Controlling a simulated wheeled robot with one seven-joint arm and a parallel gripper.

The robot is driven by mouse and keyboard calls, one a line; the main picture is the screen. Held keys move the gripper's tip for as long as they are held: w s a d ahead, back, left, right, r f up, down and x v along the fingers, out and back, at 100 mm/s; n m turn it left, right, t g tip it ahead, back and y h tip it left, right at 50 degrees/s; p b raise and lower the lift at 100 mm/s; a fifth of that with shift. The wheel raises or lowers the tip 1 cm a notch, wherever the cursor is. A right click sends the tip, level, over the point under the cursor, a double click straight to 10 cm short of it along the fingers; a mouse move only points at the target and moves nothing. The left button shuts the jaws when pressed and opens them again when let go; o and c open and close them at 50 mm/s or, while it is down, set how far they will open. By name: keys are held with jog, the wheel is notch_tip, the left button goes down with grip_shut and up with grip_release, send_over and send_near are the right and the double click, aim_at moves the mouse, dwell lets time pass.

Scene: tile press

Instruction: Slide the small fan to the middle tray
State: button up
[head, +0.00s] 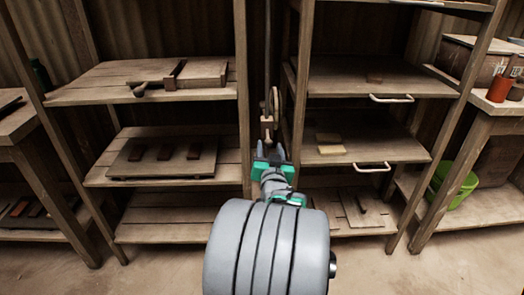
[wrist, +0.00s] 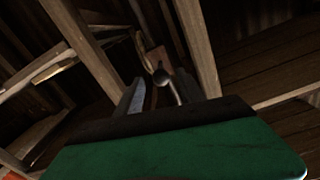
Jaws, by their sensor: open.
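I cannot pick out a small fan in either view. My gripper (head: 270,150) is open in the head view, pointing at the gap between the left and right shelves. In the wrist view the gripper (wrist: 172,84) has its fingers apart, with a rounded metal piece (wrist: 166,82) showing between them. I cannot tell whether it touches them. A hanging wooden block with a ring (head: 267,122) is just beyond the fingertips. The right unit's middle tray (head: 395,150) has a pale handle and light blocks (head: 330,143) on it. Which tray is meant is unclear.
A green bucket (head: 455,185) stands at the right. Wooden posts (head: 244,90) flank my gripper closely.

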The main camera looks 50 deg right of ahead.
aim_at(268, 134)
jog(key=b+x, duration=0.1)
jog(key=x, duration=0.6)
jog(key=shift+a, duration=0.1)
jog(key=shift+w+d, duration=0.25)
jog(key=shift+d, duration=0.05)
jog(key=shift+c, duration=0.3)
grip_shut()
dwell(0.6)
